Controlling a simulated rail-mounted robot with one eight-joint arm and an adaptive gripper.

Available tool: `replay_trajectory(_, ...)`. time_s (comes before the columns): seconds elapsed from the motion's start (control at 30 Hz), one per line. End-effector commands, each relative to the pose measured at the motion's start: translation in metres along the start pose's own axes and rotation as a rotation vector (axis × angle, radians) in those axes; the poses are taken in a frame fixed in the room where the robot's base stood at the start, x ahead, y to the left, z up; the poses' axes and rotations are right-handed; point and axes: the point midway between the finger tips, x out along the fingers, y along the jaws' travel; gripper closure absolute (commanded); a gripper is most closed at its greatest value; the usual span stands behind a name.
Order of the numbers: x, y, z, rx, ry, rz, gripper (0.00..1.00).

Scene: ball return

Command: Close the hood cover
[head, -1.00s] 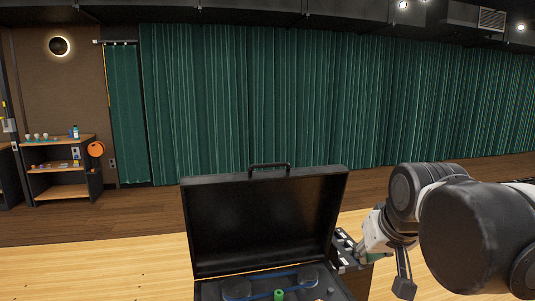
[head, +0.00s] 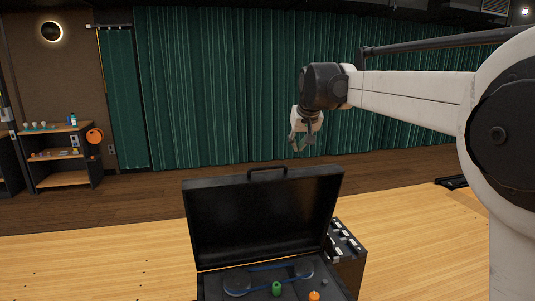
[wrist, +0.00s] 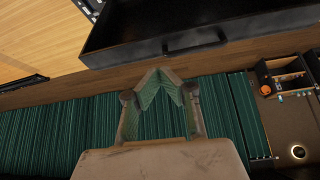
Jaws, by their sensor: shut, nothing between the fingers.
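The hood cover (head: 262,222) is a black lid with a handle (head: 267,173) on its top edge. It stands open, upright, at the back of its case (head: 212,288). In the wrist view the cover (wrist: 125,28) shows upside down at the top, with its handle (wrist: 194,42). My gripper (head: 296,148) is above and behind the cover, a little right of the handle, and apart from it. In the wrist view my gripper (wrist: 160,72) has its fingertips together with nothing between them.
Inside the case are a blue belt (head: 268,267) on round pulleys, a green part (head: 276,288) and an orange part (head: 314,296). A box with a row of switches (head: 345,240) stands to the right. Shelves (head: 62,155) stand far left; green curtains (head: 220,90) hang behind.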

Motion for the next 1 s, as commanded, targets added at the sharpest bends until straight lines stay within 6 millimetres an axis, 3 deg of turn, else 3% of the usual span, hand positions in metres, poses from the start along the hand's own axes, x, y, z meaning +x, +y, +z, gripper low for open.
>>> replay_trajectory(0.03, 0.005, -0.005, -0.018, -0.007, -0.001, -0.005, 1.0)
replay_trajectory(0.2, 0.034, -0.021, -0.061, -0.025, -0.004, -0.017, 1.0)
replay_trajectory(0.5, 0.088, -0.053, -0.118, -0.058, -0.009, -0.039, 1.0)
replay_trajectory(0.7, 0.116, -0.071, -0.135, -0.073, -0.012, -0.049, 1.0)
replay_trajectory(1.0, 0.135, -0.077, -0.14, -0.079, -0.013, -0.053, 1.0)
